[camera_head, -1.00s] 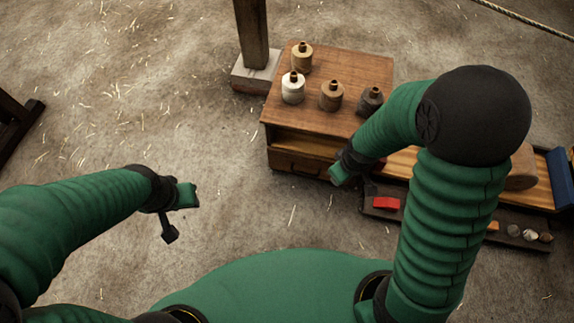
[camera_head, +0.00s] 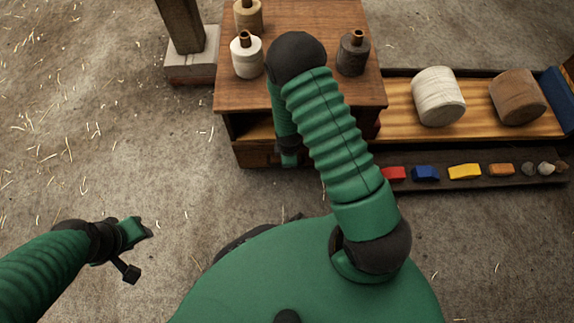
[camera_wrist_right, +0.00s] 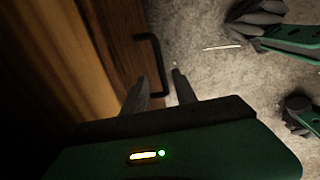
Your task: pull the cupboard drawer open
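The wooden cupboard (camera_head: 300,20) stands at the top middle of the head view. Its drawer front (camera_head: 252,156), below an open shelf gap, looks flush with the cupboard; my right arm partly hides it. In the right wrist view the drawer front (camera_wrist_right: 118,45) carries a dark bar handle (camera_wrist_right: 154,55). My right gripper (camera_head: 288,158) is at the drawer front. In the wrist view its fingers (camera_wrist_right: 160,78) are apart, with the handle's near end showing between the fingertips; contact cannot be told. My left gripper (camera_head: 146,232) is over bare floor, away from the cupboard; its opening is unclear.
To the right, a wooden bench (camera_head: 480,112) holds two large rolls. A dark tray (camera_head: 440,182) in front holds coloured blocks and stones. A post (camera_head: 182,25) stands left. Floor in front is clear.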

